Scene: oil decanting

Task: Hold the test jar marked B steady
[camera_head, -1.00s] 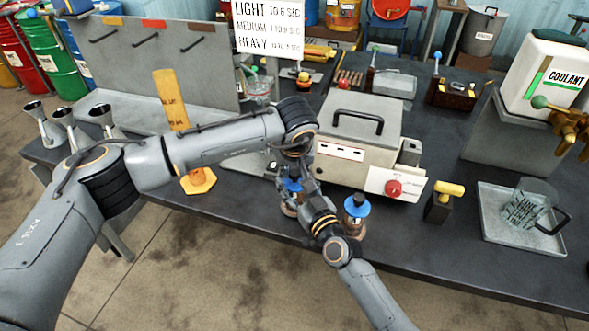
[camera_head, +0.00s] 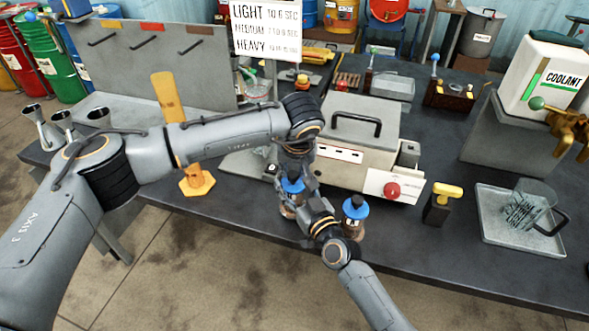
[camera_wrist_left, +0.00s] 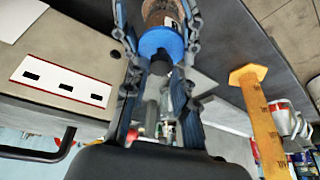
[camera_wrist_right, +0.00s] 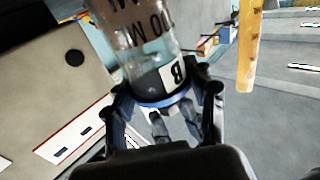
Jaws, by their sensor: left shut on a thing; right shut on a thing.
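The test jar marked B (camera_wrist_right: 140,45) is clear with dark lettering, and appears upside down in the right wrist view. In the head view it stands at the bench's front edge, largely hidden behind my grippers. My right gripper (camera_wrist_right: 163,110) is shut on it, with a finger on each side near the blue top. My left gripper (camera_wrist_left: 158,60) comes from above and is shut around a blue cap (camera_wrist_left: 160,42), with brown jar contents beyond it. This cap (camera_head: 292,185) appears to be on the same jar. Exact finger contact is hard to see.
A second blue-capped jar (camera_head: 354,208) stands close to the right. The grey machine (camera_head: 355,135) with a red knob is just behind. A yellow gauge (camera_head: 168,97) stands left, a yellow-handled block (camera_head: 440,203) and a tray (camera_head: 490,235) with a clear jug lie right.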

